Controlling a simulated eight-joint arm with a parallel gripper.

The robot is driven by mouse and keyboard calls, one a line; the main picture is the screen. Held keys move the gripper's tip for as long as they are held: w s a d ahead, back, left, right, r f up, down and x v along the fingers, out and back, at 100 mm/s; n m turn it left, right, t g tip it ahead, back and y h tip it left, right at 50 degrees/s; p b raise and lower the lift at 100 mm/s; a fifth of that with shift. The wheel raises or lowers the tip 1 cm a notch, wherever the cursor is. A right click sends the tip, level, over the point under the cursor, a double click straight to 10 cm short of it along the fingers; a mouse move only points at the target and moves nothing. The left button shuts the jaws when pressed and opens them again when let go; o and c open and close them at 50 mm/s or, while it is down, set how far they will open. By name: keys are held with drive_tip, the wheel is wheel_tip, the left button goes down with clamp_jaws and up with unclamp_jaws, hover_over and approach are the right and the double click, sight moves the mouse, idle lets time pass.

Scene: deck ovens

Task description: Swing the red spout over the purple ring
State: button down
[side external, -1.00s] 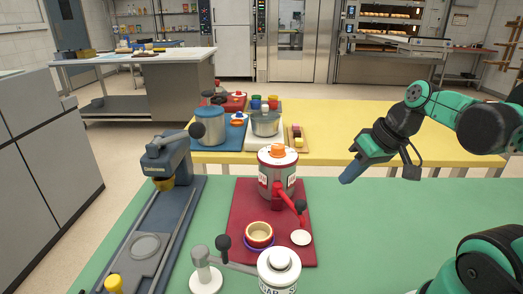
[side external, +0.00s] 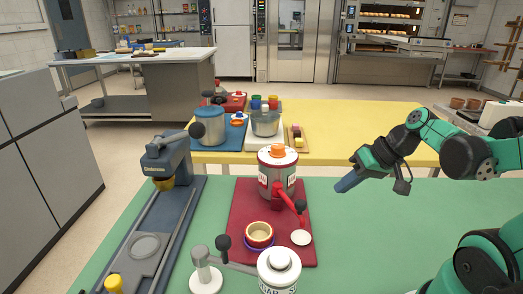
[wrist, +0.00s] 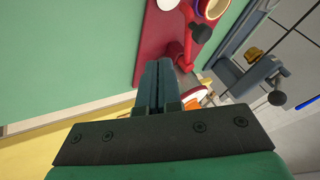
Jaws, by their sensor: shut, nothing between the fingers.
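The red spout (side external: 289,199) comes off a white and red canister (side external: 291,180) with an orange lid knob. My gripper (side external: 340,188) is shut and empty, above the green table to the right of the canister, apart from the spout. In the wrist view the spout (wrist: 186,48) is beyond my fingertips.
A white disc (side external: 301,238) lies on the red board (side external: 240,205) near the spout's end. A white canister with a dark-knobbed arm (side external: 279,268) stands in front. A blue machine (side external: 170,158) stands left. Green table (side external: 370,235) is clear at right.

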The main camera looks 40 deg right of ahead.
sight(299, 208)
drive_tip(key=w+a, duration=0.1)
drive_tip(key=w+a+f, duration=0.2)
drive_tip(key=a, duration=0.1)
drive_tip(key=shift+f, duration=0.25)
idle(0.4)
drive_tip(key=shift+w+a+m+t+h, duration=0.2)
drive_tip(key=shift+a+m+h, duration=0.2)
drive_tip(key=shift+a+m, duration=0.4)
drive_tip(key=shift+w+a+m+t+h, duration=0.15)
drive_tip(key=shift+a+m+h, duration=0.25)
drive_tip(key=shift+a+m, duration=0.4)
drive_tip(key=shift+w+a, duration=0.55)
drive_tip(key=shift+a, duration=0.3)
drive_tip(key=shift+w+a, duration=0.55)
drive_tip(key=shift+a, duration=0.25)
drive_tip(key=shift+w+a, duration=0.55)
drive_tip(key=shift+a, duration=0.3)
